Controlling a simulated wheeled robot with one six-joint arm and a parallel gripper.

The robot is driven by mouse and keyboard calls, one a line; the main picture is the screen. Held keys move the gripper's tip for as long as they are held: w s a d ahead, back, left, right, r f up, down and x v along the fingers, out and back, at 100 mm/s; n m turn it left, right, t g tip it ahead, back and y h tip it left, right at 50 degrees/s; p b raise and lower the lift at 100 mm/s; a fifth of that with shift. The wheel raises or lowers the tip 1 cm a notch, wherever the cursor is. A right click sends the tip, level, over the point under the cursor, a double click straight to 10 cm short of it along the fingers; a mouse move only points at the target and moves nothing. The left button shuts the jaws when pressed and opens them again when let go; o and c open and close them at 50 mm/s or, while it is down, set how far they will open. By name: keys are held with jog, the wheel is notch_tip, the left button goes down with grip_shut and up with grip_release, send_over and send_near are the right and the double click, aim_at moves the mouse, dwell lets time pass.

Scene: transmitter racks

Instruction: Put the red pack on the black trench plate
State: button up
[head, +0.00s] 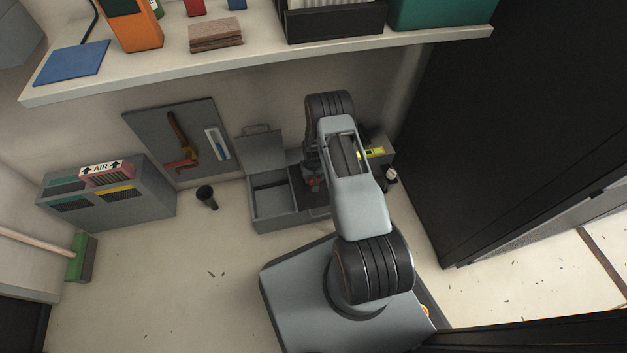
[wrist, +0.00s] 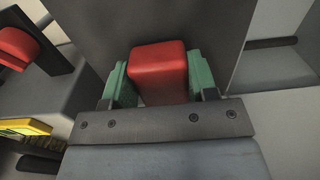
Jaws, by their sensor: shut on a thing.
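The red pack (wrist: 160,72) is a rounded red block between the green finger pads of my gripper (wrist: 160,85) in the wrist view. My gripper is shut on it, in front of a dark grey surface. In the head view my arm hides most of the gripper, and only a small patch of red (head: 313,184) shows beside the open grey case. I cannot make out with certainty which dark surface is the black trench plate.
An open grey case (head: 275,221) stands by the wall under my arm. A device with a yellow display (head: 371,153) is right of it. A black cup (head: 206,196) and a grey air unit (head: 145,201) stand left. A shelf (head: 250,59) overhangs. Floor at left centre is clear.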

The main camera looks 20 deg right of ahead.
jog(key=shift+f, duration=0.35)
jog(key=shift+f, duration=0.2)
jog(key=o, duration=1)
notch_tip(320, 180, up, 12)
jog(key=p, duration=0.5)
jog(key=shift+r, duration=0.2)
jog(key=shift+s, duration=0.1)
